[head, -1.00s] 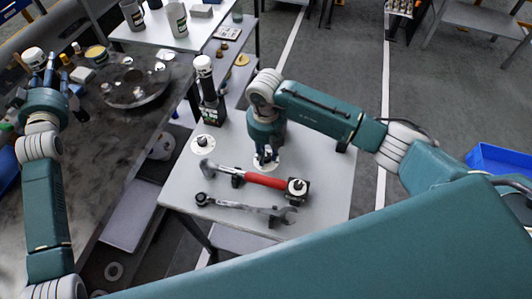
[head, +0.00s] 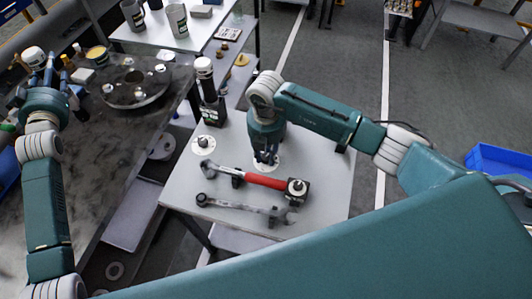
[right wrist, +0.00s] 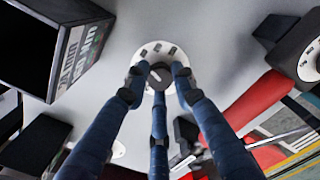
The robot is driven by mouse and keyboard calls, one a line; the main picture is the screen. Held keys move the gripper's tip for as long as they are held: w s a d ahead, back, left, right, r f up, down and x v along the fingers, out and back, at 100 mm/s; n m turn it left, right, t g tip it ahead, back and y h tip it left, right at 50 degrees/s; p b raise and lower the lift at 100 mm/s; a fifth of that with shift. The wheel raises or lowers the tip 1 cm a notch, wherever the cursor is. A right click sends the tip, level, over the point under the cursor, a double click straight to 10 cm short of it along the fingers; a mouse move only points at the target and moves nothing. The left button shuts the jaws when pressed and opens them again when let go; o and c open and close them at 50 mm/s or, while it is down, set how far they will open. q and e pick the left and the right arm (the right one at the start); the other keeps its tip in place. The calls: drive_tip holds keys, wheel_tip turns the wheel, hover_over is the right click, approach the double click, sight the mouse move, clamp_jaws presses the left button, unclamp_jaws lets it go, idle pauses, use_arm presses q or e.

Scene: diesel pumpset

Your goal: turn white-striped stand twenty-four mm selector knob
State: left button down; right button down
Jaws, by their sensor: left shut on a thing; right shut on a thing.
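My right gripper (head: 266,157) points down over a round white dial plate (head: 275,167) on the light grey table. In the right wrist view its blue fingers (right wrist: 158,78) are shut around a small dark knob (right wrist: 160,72) at the middle of the plate (right wrist: 150,49). The plate has dark marks near its rim. The fingers hide most of the knob, and I cannot make out a white stripe. My left gripper (head: 47,77) is at the far left, shut on a white-capped container (head: 34,56) above the dark bench.
A black block with a knob (head: 297,188), another white disc (head: 203,146) and a black boxy device (head: 212,110) stand close around. A round metal plate (head: 135,90) sits on the bench.

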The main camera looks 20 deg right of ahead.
sight(266, 156)
drive_tip(key=shift+w+r, duration=0.25)
drive_tip(key=shift+w, duration=0.1)
drive_tip(key=c, duration=1.4)
unclamp_jaws()
drive_tip(key=shift+c, duration=0.2)
drive_tip(key=shift+s+f, duration=0.1)
drive_tip(key=shift+s, duration=0.05)
wheel_tip(266, 156, up, 12)
